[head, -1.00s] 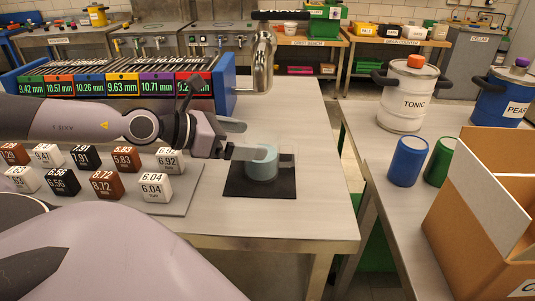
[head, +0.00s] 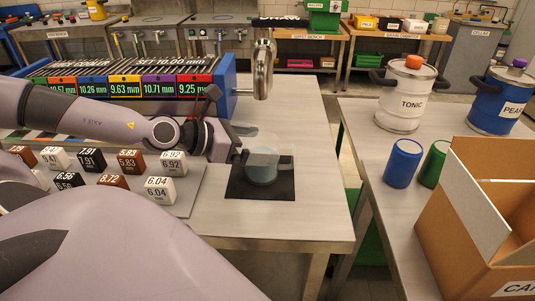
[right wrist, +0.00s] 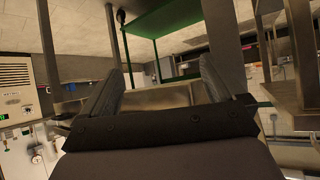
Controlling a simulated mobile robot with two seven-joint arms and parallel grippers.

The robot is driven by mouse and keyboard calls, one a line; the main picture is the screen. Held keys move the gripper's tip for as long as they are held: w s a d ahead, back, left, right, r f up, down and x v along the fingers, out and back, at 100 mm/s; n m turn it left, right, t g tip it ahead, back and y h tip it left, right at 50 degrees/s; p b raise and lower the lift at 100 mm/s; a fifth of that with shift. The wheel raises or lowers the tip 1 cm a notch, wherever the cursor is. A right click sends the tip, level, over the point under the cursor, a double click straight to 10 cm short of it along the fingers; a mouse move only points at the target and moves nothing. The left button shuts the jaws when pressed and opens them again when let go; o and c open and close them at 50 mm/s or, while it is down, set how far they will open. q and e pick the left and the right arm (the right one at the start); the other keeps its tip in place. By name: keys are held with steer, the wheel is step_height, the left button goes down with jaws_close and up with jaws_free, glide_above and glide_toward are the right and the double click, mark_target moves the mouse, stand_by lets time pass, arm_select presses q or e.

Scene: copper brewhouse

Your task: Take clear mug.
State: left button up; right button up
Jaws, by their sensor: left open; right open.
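The clear mug (head: 262,168) is see-through with a bluish tint and stands upright on a black square mat (head: 245,189) on the steel table. My left gripper (head: 242,148) comes in from the left with its jaws open, right at the mug's left side. The fingers partly overlap the mug in the picture, so I cannot tell whether they touch it or lie around it. My right gripper (right wrist: 156,82) shows in the right wrist view with its two fingers wide apart and nothing between them.
A board of numbered blocks (head: 128,160) lies left of the mat. A blue-ended rack of labelled gauges (head: 140,85) and a metal tap (head: 263,70) stand behind. On the right table are a tonic keg (head: 402,103), a blue cup (head: 403,164), a green cup (head: 433,165) and a cardboard box (head: 450,235).

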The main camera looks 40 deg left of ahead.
arm_select(q)
steer(key=shift+w+d+p, duration=0.35)
steer(key=shift+w+p, duration=0.4)
steer(key=shift+p, duration=0.45)
steer(key=shift+w+d+f+p, duration=0.2)
steer(key=shift+w+f+p, duration=0.1)
steer(key=shift+f+p, duration=0.1)
steer(key=shift+w+f, duration=0.1)
steer(key=shift+f, duration=0.05)
steer(key=c, duration=1.2)
arm_select(e)
steer(key=shift+s+d+r, duration=0.2)
steer(key=shift+s+r, duration=0.05)
steer(key=shift+r, duration=0.3)
steer(key=shift+s+d+r, duration=0.2)
steer(key=shift+r, duration=0.3)
arm_select(q)
steer(key=shift+r, duration=0.2)
arm_select(e)
steer(key=shift+r, duration=0.1)
